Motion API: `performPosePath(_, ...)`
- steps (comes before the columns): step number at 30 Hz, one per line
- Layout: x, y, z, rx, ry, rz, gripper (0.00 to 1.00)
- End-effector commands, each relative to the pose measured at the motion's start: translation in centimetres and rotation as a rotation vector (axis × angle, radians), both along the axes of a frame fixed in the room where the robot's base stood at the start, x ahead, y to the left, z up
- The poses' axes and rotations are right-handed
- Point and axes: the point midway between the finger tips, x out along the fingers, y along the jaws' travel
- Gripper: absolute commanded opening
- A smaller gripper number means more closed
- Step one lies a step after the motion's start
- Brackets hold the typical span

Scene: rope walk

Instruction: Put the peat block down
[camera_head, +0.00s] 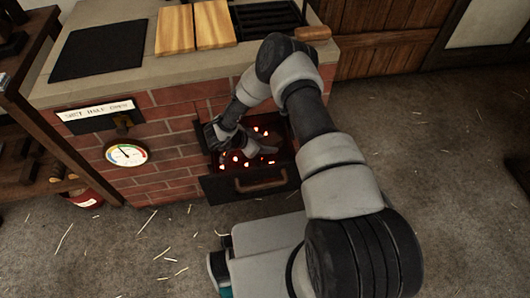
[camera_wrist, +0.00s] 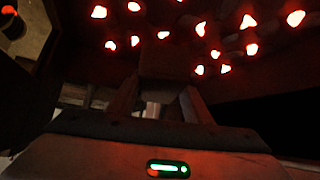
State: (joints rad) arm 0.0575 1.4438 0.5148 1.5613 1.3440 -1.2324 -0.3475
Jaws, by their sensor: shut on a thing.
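My gripper (camera_wrist: 160,95) reaches into the glowing firebox (camera_head: 262,130) of the brick stove, above its lowered door (camera_head: 250,185). In the wrist view the two fingers are close about a dark block, the peat block (camera_wrist: 168,64), which is dim and hard to make out against the red-lit interior. Glowing embers (camera_wrist: 200,29) lie beyond and around it. I cannot tell whether the block touches the embers.
The stove top (camera_head: 130,80) bears a black mat (camera_head: 98,50), two wooden boards (camera_head: 194,27) and a dark grate (camera_head: 268,18). A gauge (camera_head: 126,153) is on the brick front. A wooden shelf (camera_head: 25,100) stands at left. The floor at right is clear but for straw.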

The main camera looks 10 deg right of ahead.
Motion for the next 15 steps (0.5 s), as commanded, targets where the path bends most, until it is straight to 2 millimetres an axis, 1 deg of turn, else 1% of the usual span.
performPosePath(5,0.0,0.0,-1.6,0.000,0.000,-0.001,0.19)
performPosePath(9,0.0,0.0,-3.8,0.002,0.001,-0.001,0.19)
performPosePath(11,0.0,0.0,-4.1,0.001,0.000,-0.001,0.19)
performPosePath(15,0.1,0.0,-4.0,0.001,-0.001,0.000,0.19)
